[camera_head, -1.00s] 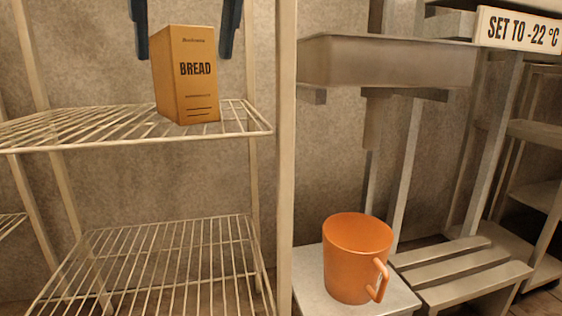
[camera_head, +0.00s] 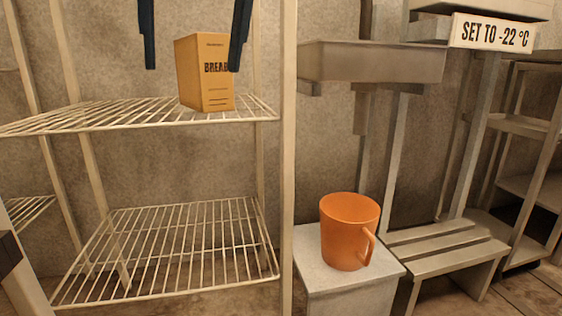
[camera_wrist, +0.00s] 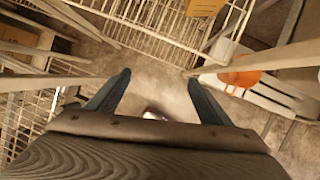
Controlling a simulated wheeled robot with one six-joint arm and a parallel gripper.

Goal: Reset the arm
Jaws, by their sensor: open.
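My gripper (camera_head: 192,69) hangs at the top of the head view, its two dark blue fingers apart with nothing held between them. A tan bread box (camera_head: 203,88) stands upright on the upper wire shelf (camera_head: 110,120). The right finger covers part of the box's right side and the end of its label; the box stands behind it. In the wrist view my gripper (camera_wrist: 159,77) is open and empty over the floor. A tan box (camera_wrist: 205,6) shows at that view's top edge.
An orange mug (camera_head: 348,230) stands on a pale block (camera_head: 350,290) right of the rack post; it also shows in the wrist view (camera_wrist: 238,78). A slatted bench (camera_head: 440,248) and a metal basin (camera_head: 370,62) are beside it. The lower wire shelf (camera_head: 170,250) is empty.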

